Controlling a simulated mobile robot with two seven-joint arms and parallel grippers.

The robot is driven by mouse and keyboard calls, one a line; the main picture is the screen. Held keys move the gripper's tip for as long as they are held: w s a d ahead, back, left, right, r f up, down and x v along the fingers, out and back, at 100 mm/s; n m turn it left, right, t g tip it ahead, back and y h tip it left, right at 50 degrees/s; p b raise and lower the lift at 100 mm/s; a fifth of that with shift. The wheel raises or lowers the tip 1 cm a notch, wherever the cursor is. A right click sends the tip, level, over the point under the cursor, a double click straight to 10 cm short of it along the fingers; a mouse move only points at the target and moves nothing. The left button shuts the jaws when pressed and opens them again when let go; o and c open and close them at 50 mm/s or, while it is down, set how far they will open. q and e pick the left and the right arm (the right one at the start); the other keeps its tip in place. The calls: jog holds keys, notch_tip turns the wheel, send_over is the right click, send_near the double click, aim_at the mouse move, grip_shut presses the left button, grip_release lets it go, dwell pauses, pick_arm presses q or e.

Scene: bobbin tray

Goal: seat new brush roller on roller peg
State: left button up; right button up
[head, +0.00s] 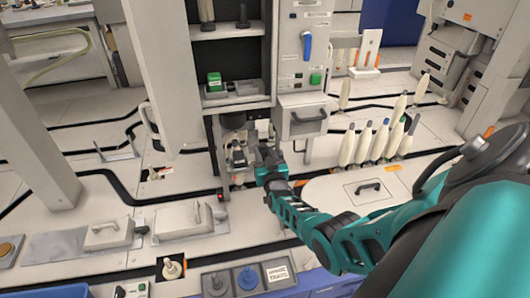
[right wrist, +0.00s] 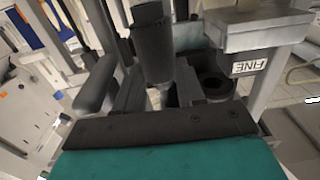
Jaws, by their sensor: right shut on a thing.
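My right gripper (head: 243,157) reaches into the open lower bay under the tall grey cabinet. In the right wrist view its fingers (right wrist: 150,92) are shut on a dark upright cylinder (right wrist: 152,48), which looks like the brush roller. The roller is too small to make out clearly in the head view. A dark round part with a hole (right wrist: 213,86) stands to the right of the roller in the right wrist view, apart from it. I cannot tell which part is the roller peg; it may be hidden behind the roller or the fingers. My left gripper is not in view.
A block labelled FINE (right wrist: 250,66) stands close on the right in the right wrist view. In the head view, a drawer with a handle (head: 305,118) hangs right of the bay. Several white bobbins (head: 363,143) stand farther right. An open door (head: 155,75) is at left.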

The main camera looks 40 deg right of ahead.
dwell(0.3)
jog(key=o, duration=1)
jog(key=shift+o, duration=0.6)
jog(key=shift+d, duration=0.1)
jog(key=shift+s+d, duration=0.1)
